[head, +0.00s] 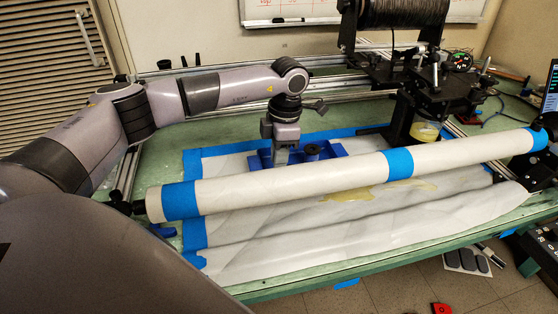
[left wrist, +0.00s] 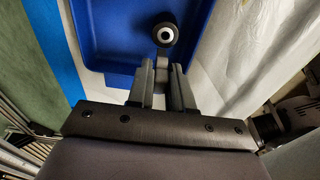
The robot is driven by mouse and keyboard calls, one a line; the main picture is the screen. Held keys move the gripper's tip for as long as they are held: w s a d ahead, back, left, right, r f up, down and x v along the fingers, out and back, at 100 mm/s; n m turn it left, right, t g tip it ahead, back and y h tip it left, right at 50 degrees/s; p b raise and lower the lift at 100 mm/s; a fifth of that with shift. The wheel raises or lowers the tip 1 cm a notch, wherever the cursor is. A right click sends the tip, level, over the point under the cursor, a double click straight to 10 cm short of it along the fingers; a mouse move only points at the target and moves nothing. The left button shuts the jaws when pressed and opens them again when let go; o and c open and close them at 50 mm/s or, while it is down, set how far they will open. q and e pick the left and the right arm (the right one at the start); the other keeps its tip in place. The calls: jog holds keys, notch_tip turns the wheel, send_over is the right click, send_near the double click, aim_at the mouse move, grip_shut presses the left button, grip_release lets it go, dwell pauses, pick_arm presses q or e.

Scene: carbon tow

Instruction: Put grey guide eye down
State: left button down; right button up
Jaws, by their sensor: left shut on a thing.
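The grey guide eye (left wrist: 166,35) shows in the left wrist view as a dark round head with a white ring and black centre on a short grey stem. My left gripper (left wrist: 162,68) is shut on its stem. The eye is over a blue tray (left wrist: 108,35); whether it touches the tray floor I cannot tell. In the head view, my left gripper (head: 281,158) points down at the blue tray (head: 335,149), behind the long white roll, and the dark round head (head: 312,150) shows just right of it. My right gripper is not in view.
A long white roll (head: 290,188) with blue tape bands lies across the table in front of the tray. A black fixture with a yellowish pot (head: 426,131) stands to the right. White sheeting (head: 340,235) with a yellow stain covers the front. Green table (head: 165,150) is bare at left.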

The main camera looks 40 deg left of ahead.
pick_arm(q)
jog(key=shift+f, duration=0.7)
jog(key=shift+f, duration=0.15)
jog(key=c, duration=1)
grip_release()
jog(key=shift+r, duration=0.3)
jog(key=r, duration=0.7)
jog(key=w+r, duration=0.1)
jog(key=r, duration=0.3)
jog(key=shift+d+r, duration=0.35)
